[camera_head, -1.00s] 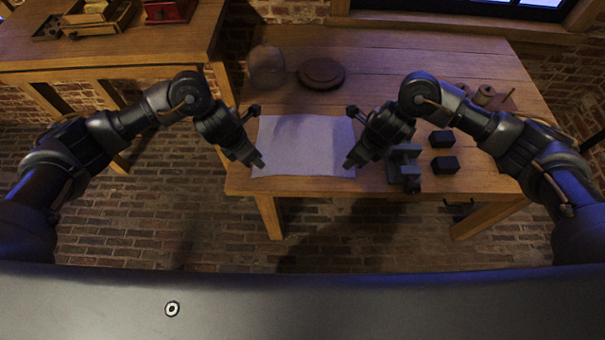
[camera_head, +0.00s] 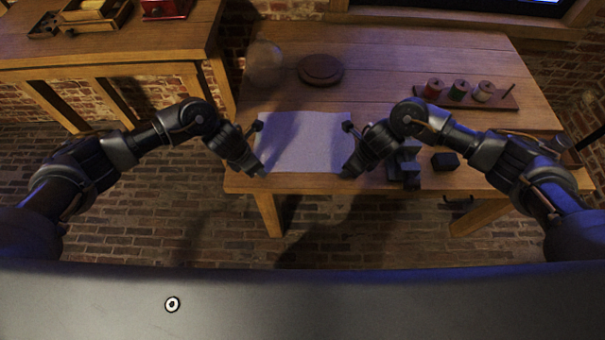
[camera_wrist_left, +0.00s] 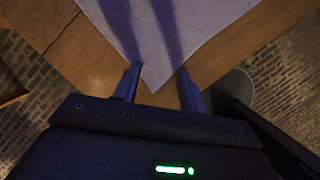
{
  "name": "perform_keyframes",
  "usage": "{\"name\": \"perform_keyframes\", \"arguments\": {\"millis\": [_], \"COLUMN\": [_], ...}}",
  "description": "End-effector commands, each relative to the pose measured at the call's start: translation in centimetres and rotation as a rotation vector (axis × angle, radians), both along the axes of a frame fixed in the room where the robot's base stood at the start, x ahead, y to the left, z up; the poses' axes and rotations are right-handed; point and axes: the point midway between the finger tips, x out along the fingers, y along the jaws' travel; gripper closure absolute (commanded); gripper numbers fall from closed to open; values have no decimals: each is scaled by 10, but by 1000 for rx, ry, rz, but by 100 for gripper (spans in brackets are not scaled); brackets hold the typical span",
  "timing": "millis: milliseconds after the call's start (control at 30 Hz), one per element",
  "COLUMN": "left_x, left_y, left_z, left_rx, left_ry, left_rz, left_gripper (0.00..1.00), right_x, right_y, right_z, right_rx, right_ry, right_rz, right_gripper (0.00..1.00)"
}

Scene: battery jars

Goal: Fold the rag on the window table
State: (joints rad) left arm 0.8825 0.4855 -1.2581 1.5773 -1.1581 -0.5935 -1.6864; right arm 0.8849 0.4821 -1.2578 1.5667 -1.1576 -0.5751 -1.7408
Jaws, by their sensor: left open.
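The rag (camera_head: 303,140) is a pale grey-lilac cloth lying flat and spread out near the front edge of the window table (camera_head: 410,60). My left gripper (camera_head: 262,172) is at the rag's front left corner. In the left wrist view my left gripper (camera_wrist_left: 158,84) is open, and a pointed corner of the rag (camera_wrist_left: 165,45) lies between its fingers, not clasped. My right gripper (camera_head: 348,172) is at the rag's front right corner. Its fingers are too dark and small to tell whether they are open.
A round brown wooden piece (camera_head: 320,69) and a clear glass dome (camera_head: 265,64) stand behind the rag. Thread spools (camera_head: 458,90) sit on a rack at the right. Dark blocks (camera_head: 445,161) lie beside my right gripper. Another table (camera_head: 150,45) stands at the left.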

Motion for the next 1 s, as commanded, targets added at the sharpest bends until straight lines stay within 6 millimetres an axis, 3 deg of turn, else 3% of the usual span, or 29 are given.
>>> {"name": "perform_keyframes", "arguments": {"millis": [633, 1000], "left_x": [0, 0], "left_y": [0, 0], "left_z": [-1, -1], "left_rx": [0, 1], "left_ry": [1, 1], "left_rz": [0, 0], "left_gripper": [99, 100], "right_x": [-1, -1], "right_y": [0, -1], "right_z": [-2, -2], "right_rx": [-1, -3], "right_ry": [3, 3], "right_rz": [1, 0], "right_gripper": [99, 100]}}
